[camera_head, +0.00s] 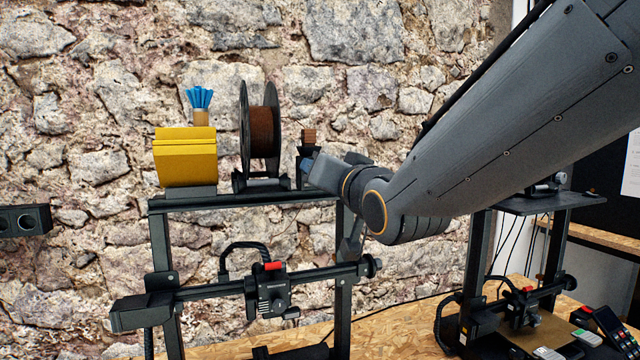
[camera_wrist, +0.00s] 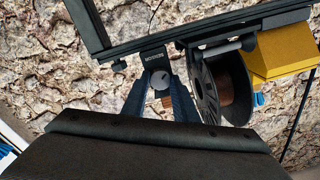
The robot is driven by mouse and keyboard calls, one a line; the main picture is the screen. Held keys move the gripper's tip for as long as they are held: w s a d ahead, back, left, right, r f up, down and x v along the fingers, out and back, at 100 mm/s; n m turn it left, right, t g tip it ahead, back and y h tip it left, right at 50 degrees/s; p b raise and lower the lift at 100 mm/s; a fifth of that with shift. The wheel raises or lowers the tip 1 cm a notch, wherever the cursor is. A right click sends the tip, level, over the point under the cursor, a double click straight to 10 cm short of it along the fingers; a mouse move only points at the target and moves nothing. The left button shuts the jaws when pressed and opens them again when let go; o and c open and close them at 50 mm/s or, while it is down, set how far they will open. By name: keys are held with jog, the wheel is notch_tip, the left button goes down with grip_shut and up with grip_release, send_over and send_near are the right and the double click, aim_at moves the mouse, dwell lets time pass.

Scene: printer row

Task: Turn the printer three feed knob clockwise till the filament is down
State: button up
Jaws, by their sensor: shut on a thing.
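The printer (camera_head: 250,200) in front of me has a dark upright frame with a top bar. A small feeder unit (camera_head: 303,152) with a brown piece on top sits at the right end of that bar. My gripper (camera_head: 308,166) reaches the feeder from the right. In the wrist view, a round grey feed knob (camera_wrist: 160,79) with a mark on its face sits between my two fingers, and my gripper (camera_wrist: 160,84) is shut on it. A spool of brown filament (camera_head: 262,132) stands left of the feeder; it also shows in the wrist view (camera_wrist: 228,88). I cannot make out the filament's free end.
A yellow box (camera_head: 185,160) with a blue brush-like thing (camera_head: 199,97) stands left of the spool. A print head (camera_head: 267,288) hangs on the lower crossbar. Another printer (camera_head: 520,205) stands at the right, with a card-reader-like device (camera_head: 612,328) near it. A stone wall is behind.

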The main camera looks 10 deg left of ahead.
jog(key=shift+a+f+m+t+h+b, duration=0.1)
jog(key=shift+m+t+h+b, duration=0.1)
jog(key=shift+m+b, duration=2.4)
jog(key=shift+f+m+t+h+b, duration=0.15)
jog(key=shift+m+b, duration=1)
jog(key=shift+m, duration=2.75)
jog(key=shift+r+h, duration=0.1)
jog(key=shift+h, duration=0.15)
jog(key=o, duration=1.1)
jog(key=shift+c, duration=0.2)
jog(key=shift+s, duration=0.1)
